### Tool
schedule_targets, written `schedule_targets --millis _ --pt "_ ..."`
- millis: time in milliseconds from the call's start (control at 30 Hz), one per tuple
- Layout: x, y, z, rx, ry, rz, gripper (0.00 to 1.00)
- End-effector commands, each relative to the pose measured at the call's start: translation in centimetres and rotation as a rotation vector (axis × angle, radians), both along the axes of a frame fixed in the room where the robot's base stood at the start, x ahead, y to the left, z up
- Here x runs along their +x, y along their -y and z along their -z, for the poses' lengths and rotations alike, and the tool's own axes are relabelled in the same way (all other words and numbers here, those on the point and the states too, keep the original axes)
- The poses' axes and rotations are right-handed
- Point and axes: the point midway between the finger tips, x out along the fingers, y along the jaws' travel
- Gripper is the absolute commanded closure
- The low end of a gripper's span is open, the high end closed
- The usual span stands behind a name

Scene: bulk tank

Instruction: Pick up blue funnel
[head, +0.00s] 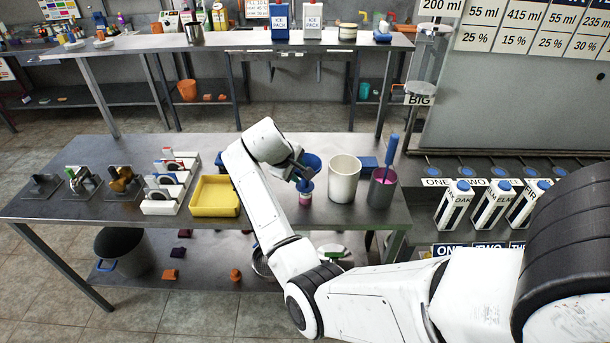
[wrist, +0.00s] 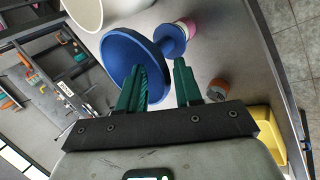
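The blue funnel (head: 313,161) stands over a small pink and white jar (head: 306,198) on the metal table, with its wide bowl up and its stem toward the jar. My gripper (head: 300,177) is beside the bowl, on its left in the head view. In the wrist view the funnel (wrist: 126,58) shows its wide bowl and narrow stem, with the jar (wrist: 186,27) beyond. My two green fingers (wrist: 161,70) are apart, the left one overlapping the bowl's rim in the picture.
A white bucket (head: 343,181) stands close right of the funnel, then a grey metal container (head: 381,190) with a blue-handled tool. A yellow tray (head: 215,196) lies left of my arm. A blue box (head: 368,164) sits behind. An orange-topped round object (wrist: 218,89) is near my right finger.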

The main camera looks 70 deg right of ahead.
Motion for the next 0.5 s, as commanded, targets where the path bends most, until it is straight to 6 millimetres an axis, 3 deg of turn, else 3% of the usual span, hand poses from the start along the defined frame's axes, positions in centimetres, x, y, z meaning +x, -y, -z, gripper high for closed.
schedule_targets --millis 167,433,500 --pt "-0.2 1.0 1.6 0.000 -0.001 0.001 0.66" --pt "-0.2 1.2 1.8 0.000 0.000 0.000 0.66" --pt "-0.2 1.2 1.8 0.000 0.000 0.000 0.72"
